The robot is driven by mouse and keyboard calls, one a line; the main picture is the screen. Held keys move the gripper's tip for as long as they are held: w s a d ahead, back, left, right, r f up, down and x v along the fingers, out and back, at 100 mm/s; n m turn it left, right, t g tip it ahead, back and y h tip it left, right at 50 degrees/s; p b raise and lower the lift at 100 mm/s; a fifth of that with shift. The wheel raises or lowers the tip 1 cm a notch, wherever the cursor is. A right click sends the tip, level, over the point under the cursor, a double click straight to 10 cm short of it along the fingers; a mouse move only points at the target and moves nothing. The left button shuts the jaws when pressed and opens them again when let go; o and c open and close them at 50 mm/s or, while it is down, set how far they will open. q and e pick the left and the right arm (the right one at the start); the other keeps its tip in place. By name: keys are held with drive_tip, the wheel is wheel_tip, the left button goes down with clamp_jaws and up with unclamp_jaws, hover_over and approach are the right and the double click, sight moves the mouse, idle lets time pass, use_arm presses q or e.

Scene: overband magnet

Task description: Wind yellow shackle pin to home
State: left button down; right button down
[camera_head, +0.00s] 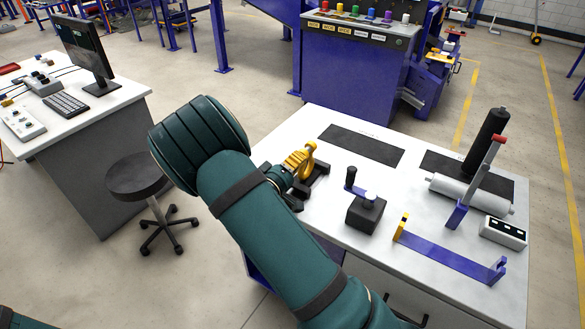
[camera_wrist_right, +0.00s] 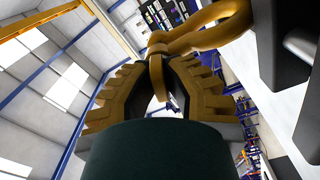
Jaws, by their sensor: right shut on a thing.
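The yellow shackle (camera_head: 309,151) stands on a black holder (camera_head: 319,180) near the left edge of the white workbench. My right gripper (camera_head: 291,173) is beside it on the left, partly hidden by my own arm. In the right wrist view, the shackle's thick yellow bow (camera_wrist_right: 210,32) crosses the top. The yellow shackle pin's narrow flat end (camera_wrist_right: 156,65) sits between the ridged fingers of my right gripper (camera_wrist_right: 157,78), which is shut on it. How far the pin is threaded cannot be seen. My left gripper is out of view.
The white workbench (camera_head: 408,230) also carries a black block with a lever (camera_head: 366,211), a blue bracket bar (camera_head: 450,256), a grey roller (camera_head: 468,193) and an upright black cylinder (camera_head: 486,143). A stool (camera_head: 139,177) and a computer desk (camera_head: 120,98) stand at left.

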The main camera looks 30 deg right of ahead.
drive_tip(key=shift+m, duration=0.3)
drive_tip(key=m, duration=0.4)
drive_tip(key=shift+m, duration=0.4)
drive_tip(key=m, duration=0.3)
drive_tip(key=c, duration=1.3)
unclamp_jaws()
drive_tip(key=shift+m, duration=0.5)
drive_tip(key=o, duration=0.4)
drive_tip(key=shift+o, duration=0.2)
